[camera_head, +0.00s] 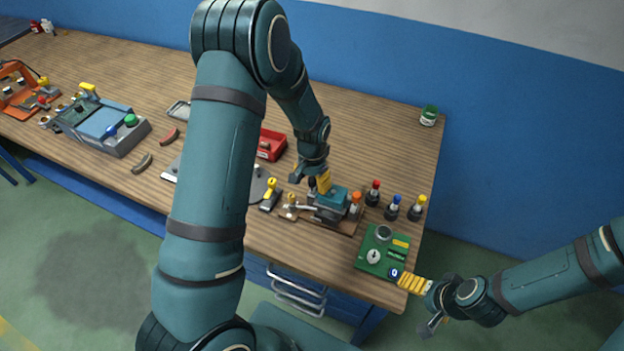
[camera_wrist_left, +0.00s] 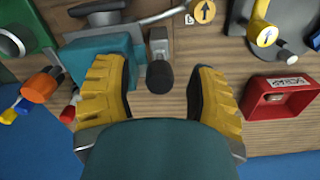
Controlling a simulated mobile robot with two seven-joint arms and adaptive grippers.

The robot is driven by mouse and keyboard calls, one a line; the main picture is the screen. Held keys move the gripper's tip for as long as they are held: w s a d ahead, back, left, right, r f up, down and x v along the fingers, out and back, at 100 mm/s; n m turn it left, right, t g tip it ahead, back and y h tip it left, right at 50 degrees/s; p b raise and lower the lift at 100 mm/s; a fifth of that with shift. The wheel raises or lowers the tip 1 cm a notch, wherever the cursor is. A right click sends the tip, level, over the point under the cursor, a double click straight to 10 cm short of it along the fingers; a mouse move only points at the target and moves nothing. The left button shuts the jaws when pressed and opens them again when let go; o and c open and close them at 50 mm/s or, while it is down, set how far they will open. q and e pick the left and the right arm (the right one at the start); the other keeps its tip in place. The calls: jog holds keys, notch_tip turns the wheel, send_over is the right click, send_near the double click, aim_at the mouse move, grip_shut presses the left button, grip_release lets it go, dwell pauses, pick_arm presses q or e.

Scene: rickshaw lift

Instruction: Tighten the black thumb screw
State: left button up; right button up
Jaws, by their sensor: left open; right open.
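The black thumb screw (camera_wrist_left: 162,77) shows in the left wrist view as a dark rounded knob on a grey metal bracket (camera_wrist_left: 158,42). It lies beside the teal clamp block (camera_wrist_left: 105,58), which also shows on the bench in the head view (camera_head: 330,203). My left gripper (camera_wrist_left: 158,80) is open, with its yellow fingers on either side of the knob and a visible gap at each side. In the head view my left gripper (camera_head: 311,182) is at the block's left side. My right gripper (camera_head: 417,302) is open and empty, off the bench's front right corner.
A green box (camera_head: 377,252) with dials sits near my right gripper. Knobs with red (camera_head: 373,193), blue and yellow tops stand right of the clamp block. A red tray (camera_head: 272,146) and a yellow-handled tool (camera_head: 270,193) lie to its left. The bench's back right is mostly clear.

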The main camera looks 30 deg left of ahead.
pick_arm(q)
grip_shut()
